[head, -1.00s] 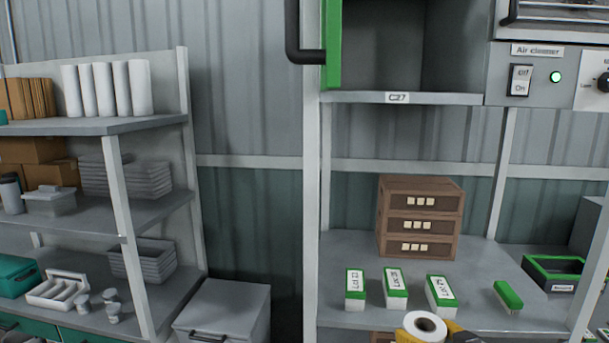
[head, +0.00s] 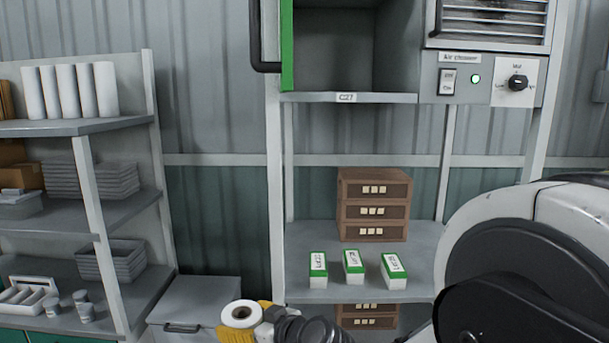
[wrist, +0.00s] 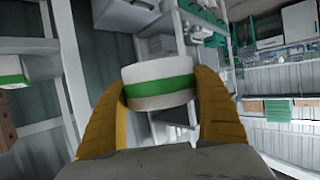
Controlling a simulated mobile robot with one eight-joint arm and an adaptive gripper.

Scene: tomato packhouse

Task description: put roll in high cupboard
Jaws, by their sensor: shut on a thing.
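A white roll (head: 241,315) with a dark core hole shows low in the head view. My gripper (head: 254,317) has yellow fingers and is shut on it. In the wrist view the roll (wrist: 158,84) has a green band and sits between both yellow fingers (wrist: 160,98). The high cupboard (head: 348,50), labelled C27, is at the top middle of the head view. Its green-edged door (head: 287,45) stands open at the left, and the visible inside looks empty. The roll is well below the cupboard and to its left.
Several green-and-white boxes (head: 353,261) and a brown drawer unit (head: 374,205) stand on the shelf below the cupboard. An air cleaner panel (head: 480,80) is right of it. A loaded rack (head: 75,127) stands left. Bare wall lies between.

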